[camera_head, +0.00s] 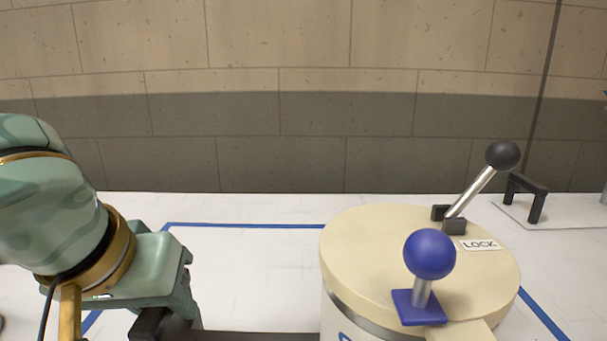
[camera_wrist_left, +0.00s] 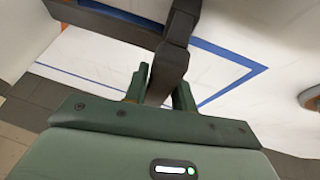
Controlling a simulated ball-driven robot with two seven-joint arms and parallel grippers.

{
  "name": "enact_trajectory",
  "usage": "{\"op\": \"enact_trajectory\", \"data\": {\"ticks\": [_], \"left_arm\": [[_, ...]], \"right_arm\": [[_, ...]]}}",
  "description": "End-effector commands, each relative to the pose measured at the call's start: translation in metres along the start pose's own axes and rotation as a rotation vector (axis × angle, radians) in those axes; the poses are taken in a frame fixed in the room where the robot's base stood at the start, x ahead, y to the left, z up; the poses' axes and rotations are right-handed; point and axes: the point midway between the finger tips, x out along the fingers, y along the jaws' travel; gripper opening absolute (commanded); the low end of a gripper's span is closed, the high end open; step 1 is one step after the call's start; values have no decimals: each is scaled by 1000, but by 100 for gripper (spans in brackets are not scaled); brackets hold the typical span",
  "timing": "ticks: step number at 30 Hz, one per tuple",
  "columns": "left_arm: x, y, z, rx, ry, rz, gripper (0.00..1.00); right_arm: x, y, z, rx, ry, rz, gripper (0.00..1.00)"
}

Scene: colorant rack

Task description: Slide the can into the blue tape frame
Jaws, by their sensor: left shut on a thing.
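The can (camera_head: 345,270) is cream with a flat lid, and stands upright at the right in the head view. Its lid bears a blue ball knob (camera_head: 430,254) and a black-knobbed lever (camera_head: 502,155) beside a LOCK label. The blue tape frame (camera_head: 245,225) lies on the white table; its right line (camera_head: 543,316) emerges from behind the can, whose base is hidden. A dark bar (camera_head: 250,336) reaches left from the can. My left gripper (camera_head: 180,310) is shut on this bar, which shows between its fingers (camera_wrist_left: 160,88) in the left wrist view. My right gripper is not in view.
A black bracket (camera_head: 525,190) on a pale plate stands at the back right. A tiled wall rises behind the table (camera_head: 110,210). The table inside the tape, left of the can, is clear. An orange line (camera_wrist_left: 88,3) shows in the left wrist view.

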Motion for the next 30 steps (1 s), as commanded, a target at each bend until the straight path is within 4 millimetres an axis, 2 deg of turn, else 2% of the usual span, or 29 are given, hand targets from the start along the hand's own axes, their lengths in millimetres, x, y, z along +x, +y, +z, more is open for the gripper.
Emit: {"op": "enact_trajectory", "data": {"ticks": [18,30], "left_arm": [[17,0,-35,-3,1,0,0],[19,0,-39,-2,1,0,0]], "right_arm": [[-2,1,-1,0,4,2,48],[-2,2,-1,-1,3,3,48]]}}
